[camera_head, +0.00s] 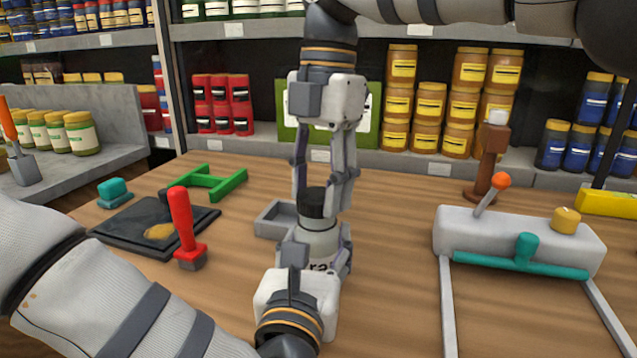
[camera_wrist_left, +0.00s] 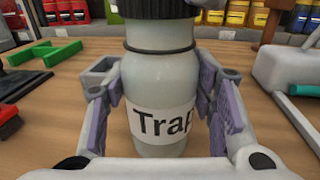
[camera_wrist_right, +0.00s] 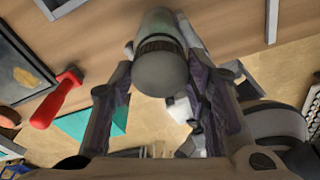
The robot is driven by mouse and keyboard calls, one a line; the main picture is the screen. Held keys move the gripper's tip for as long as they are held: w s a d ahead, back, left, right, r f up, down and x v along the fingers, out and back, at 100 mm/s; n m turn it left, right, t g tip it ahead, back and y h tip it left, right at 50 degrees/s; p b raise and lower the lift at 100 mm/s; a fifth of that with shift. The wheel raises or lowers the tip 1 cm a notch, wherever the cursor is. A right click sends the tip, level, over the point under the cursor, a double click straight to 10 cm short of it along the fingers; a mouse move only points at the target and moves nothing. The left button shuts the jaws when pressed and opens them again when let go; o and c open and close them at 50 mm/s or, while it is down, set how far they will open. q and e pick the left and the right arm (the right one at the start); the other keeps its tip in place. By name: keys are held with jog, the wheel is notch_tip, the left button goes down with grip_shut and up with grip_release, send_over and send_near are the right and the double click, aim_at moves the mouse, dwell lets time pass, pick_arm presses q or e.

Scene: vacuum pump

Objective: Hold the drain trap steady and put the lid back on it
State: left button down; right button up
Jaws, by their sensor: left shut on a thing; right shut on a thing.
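The drain trap (camera_head: 318,240) is a pale bottle with a "Trap" label, standing upright at the middle of the workbench. The left wrist view shows it close up (camera_wrist_left: 158,95). My left gripper (camera_head: 318,262) is shut on its body, one finger on each side. The black lid (camera_head: 312,203) is on top of the trap's mouth and looks level; its lower rim also shows in the left wrist view (camera_wrist_left: 160,8). My right gripper (camera_head: 322,200) comes straight down from above and is shut on the lid. I cannot tell whether the lid is fully seated.
A grey open tray (camera_head: 268,222) sits just behind and left of the trap. A red-handled tool (camera_head: 184,225), a dark tray (camera_head: 130,238) and a green frame (camera_head: 212,182) are to the left. A grey pump-like unit (camera_head: 470,232) stands right. Stocked shelves line the back.

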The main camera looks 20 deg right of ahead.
jog(key=shift+f, duration=0.55)
jog(key=m, duration=0.6)
jog(key=shift+s+m+t, duration=0.1)
jog(key=shift+m+t, duration=0.2)
jog(key=shift+t, duration=0.1)
jog(key=m, duration=0.4)
jog(key=shift+d, duration=0.1)
jog(key=m+t, duration=0.1)
jog(key=m, duration=0.3)
jog(key=shift+s+m, duration=0.1)
jog(key=shift+m, duration=0.2)
jog(key=m, duration=0.4)
jog(key=shift+h, duration=0.3)
jog(key=m, duration=0.4)
jog(key=shift+h, duration=0.3)
jog(key=m, duration=0.4)
jog(key=shift+a+t, duration=0.25)
jog(key=shift+t, duration=0.05)
jog(key=m+h, duration=0.1)
jog(key=m, duration=0.4)
